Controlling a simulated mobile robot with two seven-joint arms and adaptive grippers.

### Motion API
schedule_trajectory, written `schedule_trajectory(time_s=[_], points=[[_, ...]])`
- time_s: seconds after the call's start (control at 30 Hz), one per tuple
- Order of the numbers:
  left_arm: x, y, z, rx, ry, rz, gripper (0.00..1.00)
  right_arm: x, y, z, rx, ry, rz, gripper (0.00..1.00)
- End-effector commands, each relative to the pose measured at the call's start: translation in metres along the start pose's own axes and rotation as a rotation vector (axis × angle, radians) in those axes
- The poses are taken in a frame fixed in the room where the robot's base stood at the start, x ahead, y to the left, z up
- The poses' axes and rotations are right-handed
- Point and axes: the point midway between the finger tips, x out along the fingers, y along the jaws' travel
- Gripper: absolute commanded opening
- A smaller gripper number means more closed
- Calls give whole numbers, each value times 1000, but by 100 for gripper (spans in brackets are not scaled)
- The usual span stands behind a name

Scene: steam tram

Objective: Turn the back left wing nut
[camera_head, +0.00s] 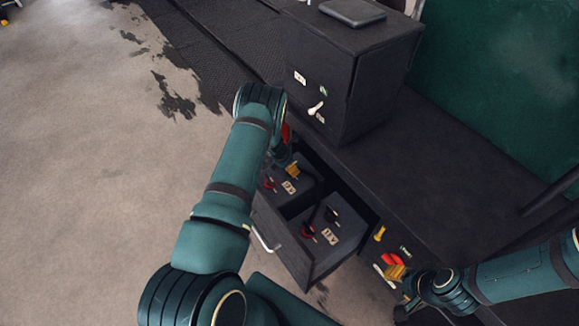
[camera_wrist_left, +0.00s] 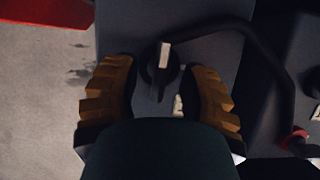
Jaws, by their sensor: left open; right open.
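In the head view an open drawer (camera_head: 296,258) holds two dark grey batteries with white labels; one is at the back left (camera_head: 289,187) and one at the front right (camera_head: 330,236). My left gripper (camera_head: 292,170) is over the back battery, partly hidden by my arm. In the left wrist view its yellow-padded fingers (camera_wrist_left: 162,70) are open on either side of a dark wing nut (camera_wrist_left: 160,65) with a pale upper end. I see no clear contact. My right gripper (camera_head: 396,271) is open by the cabinet front at lower right.
A black cable (camera_wrist_left: 265,45) curves right of the wing nut to a red-collared terminal (camera_wrist_left: 294,139). A black box (camera_head: 345,75) with a pale lever (camera_head: 316,107) stands behind the drawer. A yellow handle (camera_head: 379,233) is on the cabinet front. Open floor (camera_head: 70,150) lies left.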

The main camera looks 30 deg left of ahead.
Motion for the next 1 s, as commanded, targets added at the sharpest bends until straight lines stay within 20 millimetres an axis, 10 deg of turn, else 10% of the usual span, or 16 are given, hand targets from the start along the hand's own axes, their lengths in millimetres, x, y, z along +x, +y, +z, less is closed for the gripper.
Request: schedule_trajectory(time_s=[0.2,0.33,1.0], points=[[0,0,0,0,0,0,38,0,0,0,0,0,0,46],[0,0,0,0,0,0,0,0,0,0,0,0,0,46],[4,2,-2,170,0,-70,0,25,9,11,-6,-21,-2,46]])
